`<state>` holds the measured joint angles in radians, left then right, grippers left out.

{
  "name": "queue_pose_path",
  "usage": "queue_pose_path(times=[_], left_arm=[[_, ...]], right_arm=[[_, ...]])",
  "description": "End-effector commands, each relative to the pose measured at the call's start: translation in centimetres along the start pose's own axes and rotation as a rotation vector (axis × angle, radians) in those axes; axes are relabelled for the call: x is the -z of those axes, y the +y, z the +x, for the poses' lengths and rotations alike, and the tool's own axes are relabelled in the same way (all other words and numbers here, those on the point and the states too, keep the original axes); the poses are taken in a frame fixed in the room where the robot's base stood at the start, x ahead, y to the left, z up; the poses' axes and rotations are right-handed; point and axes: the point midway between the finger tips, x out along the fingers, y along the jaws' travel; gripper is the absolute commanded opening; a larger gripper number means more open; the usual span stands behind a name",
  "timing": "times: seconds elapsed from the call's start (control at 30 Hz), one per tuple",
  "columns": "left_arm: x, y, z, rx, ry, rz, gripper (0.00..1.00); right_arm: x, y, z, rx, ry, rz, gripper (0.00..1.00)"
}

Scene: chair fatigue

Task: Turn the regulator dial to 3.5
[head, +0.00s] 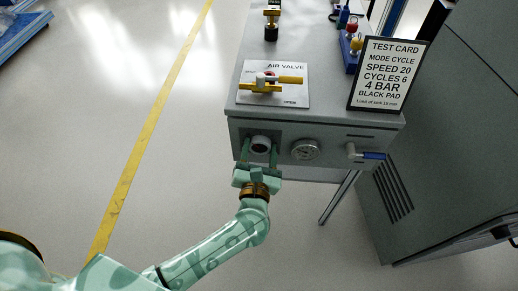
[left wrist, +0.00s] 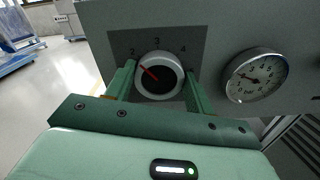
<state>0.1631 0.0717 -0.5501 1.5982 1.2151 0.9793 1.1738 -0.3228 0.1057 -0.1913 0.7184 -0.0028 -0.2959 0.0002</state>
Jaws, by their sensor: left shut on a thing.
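The regulator dial (left wrist: 160,76) is a round knob with a white rim, a dark face and a red pointer line. It sits on the front face of the grey cabinet, and it shows left of the gauge in the head view (head: 261,144). Numbers 2, 3 and 4 stand above it in the left wrist view. The red line points up and left, about toward the 2. My left gripper (head: 259,152) has one finger on each side of the knob and is shut on it. My right gripper is not in view.
A pressure gauge (left wrist: 256,75) sits close to the right of the dial, its face marked Bar. A blue-handled lever (head: 368,155) is further right. The yellow air valve (head: 262,87) and test card (head: 388,75) are on top. The floor to the left is clear.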

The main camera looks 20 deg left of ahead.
Motion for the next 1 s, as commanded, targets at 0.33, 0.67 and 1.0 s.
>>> queue_pose_path(times=[0.33,0.67,1.0], left_arm=[[-0.3,-0.1,-0.1,0.0,0.001,0.279,0.31],[-0.2,-0.2,-0.1,0.0,0.002,0.592,0.31],[0.1,-0.3,-0.1,0.003,0.002,0.882,0.31]], right_arm=[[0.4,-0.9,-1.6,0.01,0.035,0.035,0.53],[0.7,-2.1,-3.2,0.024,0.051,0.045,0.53],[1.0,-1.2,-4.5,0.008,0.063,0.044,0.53]])
